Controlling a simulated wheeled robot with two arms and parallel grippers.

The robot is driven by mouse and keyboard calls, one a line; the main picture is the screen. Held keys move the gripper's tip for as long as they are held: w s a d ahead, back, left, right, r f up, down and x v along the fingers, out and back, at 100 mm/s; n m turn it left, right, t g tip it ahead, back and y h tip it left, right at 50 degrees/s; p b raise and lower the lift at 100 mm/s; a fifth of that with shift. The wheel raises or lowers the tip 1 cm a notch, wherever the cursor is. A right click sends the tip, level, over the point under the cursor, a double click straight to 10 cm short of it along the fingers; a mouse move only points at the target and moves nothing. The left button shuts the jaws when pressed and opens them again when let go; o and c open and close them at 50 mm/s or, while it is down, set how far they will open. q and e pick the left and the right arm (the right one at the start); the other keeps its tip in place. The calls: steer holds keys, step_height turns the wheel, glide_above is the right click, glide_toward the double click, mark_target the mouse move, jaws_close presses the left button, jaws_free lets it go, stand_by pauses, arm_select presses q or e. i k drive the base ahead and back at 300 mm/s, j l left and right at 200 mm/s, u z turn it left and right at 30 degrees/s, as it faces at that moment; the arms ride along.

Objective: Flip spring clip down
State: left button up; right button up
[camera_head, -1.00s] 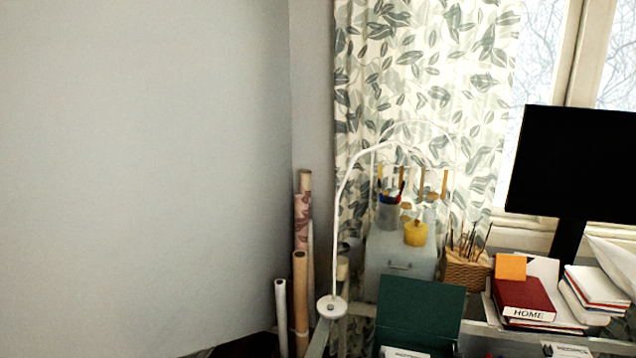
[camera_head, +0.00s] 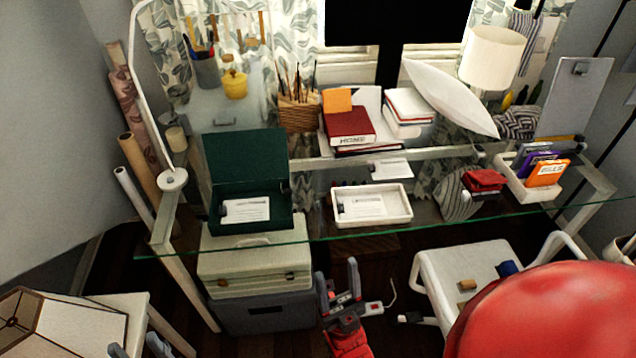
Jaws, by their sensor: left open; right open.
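I cannot tell for certain which thing is the spring clip. A small dark clip-like shape (camera_head: 340,208) sits at the left of the label in the white tray (camera_head: 398,219) on the glass desk. A similar dark shape (camera_head: 224,209) shows beside the label in the open green box (camera_head: 245,160). A grey board (camera_head: 573,98) with a clip (camera_head: 580,68) at its top leans at the right rear. My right gripper (camera_head: 338,288) is open and empty, in front of the desk's front edge. My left gripper (camera_head: 138,349) is open at the bottom edge, mostly cut off.
The glass desk (camera_head: 330,238) also bears a small tray (camera_head: 517,181) with coloured cases. Books (camera_head: 350,125), a pillow (camera_head: 450,97) and a lamp (camera_head: 492,57) stand behind. A white chair (camera_head: 465,265) stands right of my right gripper. A lampshade (camera_head: 60,325) is at lower left.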

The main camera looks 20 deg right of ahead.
mark_target(286, 192)
steer(key=l, duration=0.95)
steer(key=i+l+z, duration=0.25)
steer(key=z, duration=0.2)
steer(key=l, duration=0.15)
